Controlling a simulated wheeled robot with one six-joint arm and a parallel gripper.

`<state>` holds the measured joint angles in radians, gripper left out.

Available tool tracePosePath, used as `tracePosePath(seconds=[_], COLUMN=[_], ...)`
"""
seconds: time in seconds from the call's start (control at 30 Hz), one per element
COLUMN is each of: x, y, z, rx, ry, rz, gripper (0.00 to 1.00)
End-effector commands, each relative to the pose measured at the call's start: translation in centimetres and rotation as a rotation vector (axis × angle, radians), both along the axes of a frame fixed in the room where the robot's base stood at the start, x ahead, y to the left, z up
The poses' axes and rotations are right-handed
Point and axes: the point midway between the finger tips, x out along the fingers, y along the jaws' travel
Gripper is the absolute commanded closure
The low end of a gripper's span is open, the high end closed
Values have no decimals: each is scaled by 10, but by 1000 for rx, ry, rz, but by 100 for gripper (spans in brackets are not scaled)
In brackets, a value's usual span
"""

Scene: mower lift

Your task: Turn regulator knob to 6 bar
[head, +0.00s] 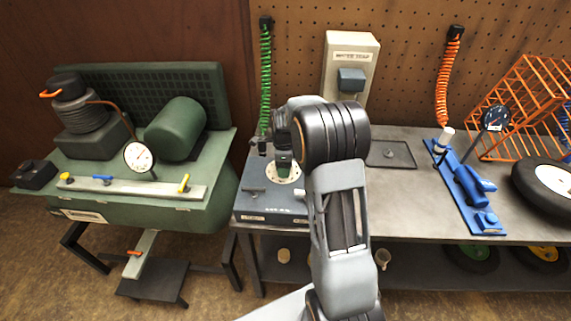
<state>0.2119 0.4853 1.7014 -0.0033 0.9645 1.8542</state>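A dark blue-grey box (268,211) stands at the left end of the grey bench. A pale round dial plate (289,177) shows on its top, partly hidden by my arm. My gripper (281,158) points down over this plate, at a dark green knob-like part (284,162). My wrist covers most of this spot, so I cannot tell whether the fingers touch it or are apart. A white-faced gauge (139,156) stands on the green compressor to the left; its reading is too small to make out. A dark-faced gauge (495,117) stands by the blue unit on the right.
The green compressor (150,215) fills the left side. A blue unit (466,186), a wheel (551,183) and an orange wire rack (520,105) occupy the bench's right. A green coiled hose (265,80) hangs close behind my gripper.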

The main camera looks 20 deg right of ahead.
Motion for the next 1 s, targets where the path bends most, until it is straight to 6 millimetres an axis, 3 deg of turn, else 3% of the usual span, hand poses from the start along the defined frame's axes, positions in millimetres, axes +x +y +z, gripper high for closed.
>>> tracePosePath(seconds=[0.17,0.53,1.0], x=[1,3,1], y=[2,1,2], z=[1,11,101], rx=[1,0,0], ry=[-5,-10,-11], rz=[3,2,3], gripper=[22,22,22])
